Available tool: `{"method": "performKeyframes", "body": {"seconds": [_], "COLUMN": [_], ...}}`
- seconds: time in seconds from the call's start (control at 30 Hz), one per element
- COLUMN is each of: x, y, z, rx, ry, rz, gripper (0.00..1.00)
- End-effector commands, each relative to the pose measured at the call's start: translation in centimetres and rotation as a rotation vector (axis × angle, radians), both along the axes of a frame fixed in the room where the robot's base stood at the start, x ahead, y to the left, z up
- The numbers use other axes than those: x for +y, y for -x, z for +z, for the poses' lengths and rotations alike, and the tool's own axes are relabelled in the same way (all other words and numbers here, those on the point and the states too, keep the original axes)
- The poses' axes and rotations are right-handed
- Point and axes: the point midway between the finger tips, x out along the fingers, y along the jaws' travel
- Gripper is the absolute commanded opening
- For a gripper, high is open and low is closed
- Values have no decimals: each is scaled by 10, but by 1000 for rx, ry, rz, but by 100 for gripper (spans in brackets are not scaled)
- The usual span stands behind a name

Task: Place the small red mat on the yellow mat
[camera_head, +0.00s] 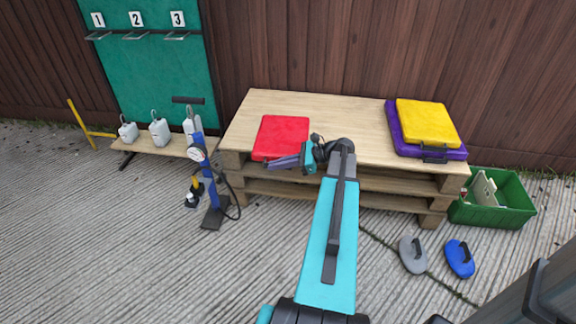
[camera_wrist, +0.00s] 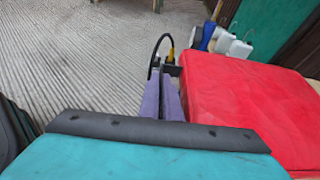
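The small red mat (camera_head: 281,137) lies flat on the left part of the pallet table, and its side fills the right of the wrist view (camera_wrist: 245,100). The yellow mat (camera_head: 426,121) lies on a purple mat (camera_head: 393,125) at the table's right end, its black handle facing front. My gripper (camera_head: 272,164) is low beside the red mat's front edge. In the wrist view its two purple fingers (camera_wrist: 168,78) are close together, running along the mat's edge. A dark part shows at the fingertips. I cannot tell whether it is a handle or is held.
The pallet table (camera_head: 347,117) has bare room between the two mat piles. A blue pump (camera_head: 205,165) with a hose stands left of the table. A green crate (camera_head: 498,205) stands at its right.

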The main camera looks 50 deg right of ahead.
Motion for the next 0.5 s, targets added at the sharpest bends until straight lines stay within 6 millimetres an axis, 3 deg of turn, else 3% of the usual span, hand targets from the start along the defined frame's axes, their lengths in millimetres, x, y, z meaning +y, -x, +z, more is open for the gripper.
{"method": "performKeyframes", "body": {"seconds": [0.23, 0.5], "x": [57, 142], "y": [-18, -47], "z": [27, 67], "rx": [-2, -1], "ry": [3, 3], "rz": [41, 107], "gripper": [0, 0]}}
